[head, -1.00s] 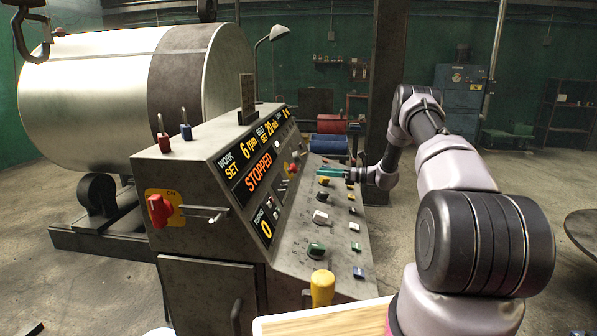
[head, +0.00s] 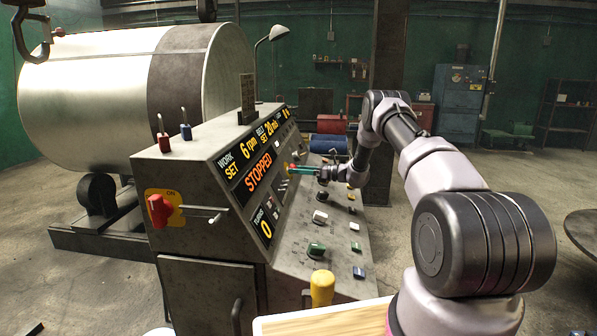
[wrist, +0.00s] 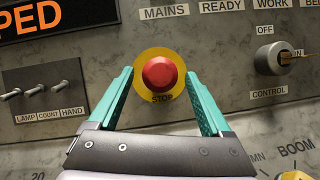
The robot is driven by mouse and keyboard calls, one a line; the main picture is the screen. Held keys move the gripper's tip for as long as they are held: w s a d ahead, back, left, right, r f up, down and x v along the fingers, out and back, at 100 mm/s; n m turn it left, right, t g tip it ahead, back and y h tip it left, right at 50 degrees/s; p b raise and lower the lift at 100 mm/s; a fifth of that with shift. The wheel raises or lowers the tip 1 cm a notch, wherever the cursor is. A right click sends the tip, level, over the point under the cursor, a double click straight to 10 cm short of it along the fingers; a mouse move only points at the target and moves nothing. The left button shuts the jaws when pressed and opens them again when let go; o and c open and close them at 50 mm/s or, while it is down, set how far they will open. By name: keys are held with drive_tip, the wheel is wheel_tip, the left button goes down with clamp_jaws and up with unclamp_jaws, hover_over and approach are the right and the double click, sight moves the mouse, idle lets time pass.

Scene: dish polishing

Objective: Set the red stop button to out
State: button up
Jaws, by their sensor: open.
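The red stop button (wrist: 163,74) is a round mushroom head on a yellow disc marked STOP, seen in the middle of the wrist view. My gripper (wrist: 162,80) has its two teal fingers spread wide, one on each side of the button, with a gap on both sides. The fingers point at the panel face. Whether the button is pressed in or out I cannot tell.
Three small toggle switches (wrist: 42,93) lie left of the button and a CONTROL key switch (wrist: 279,58) lies right. Several knobs, such as a white one (head: 320,217), stand on the lower desk.

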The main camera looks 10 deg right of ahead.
drive_tip(key=shift+c, duration=0.3)
clamp_jaws()
drive_tip(key=shift+s+d+r, duration=0.15)
drive_tip(key=shift+d+r, duration=0.2)
drive_tip(key=shift+d, duration=0.3)
drive_tip(key=shift+a, duration=0.1)
drive_tip(key=shift+o, duration=0.3)
unclamp_jaws()
drive_tip(key=shift+d, duration=0.2)
drive_tip(key=v, duration=1)
drive_tip(key=shift+s+d, duration=0.2)
drive_tip(key=shift+d, duration=0.1)
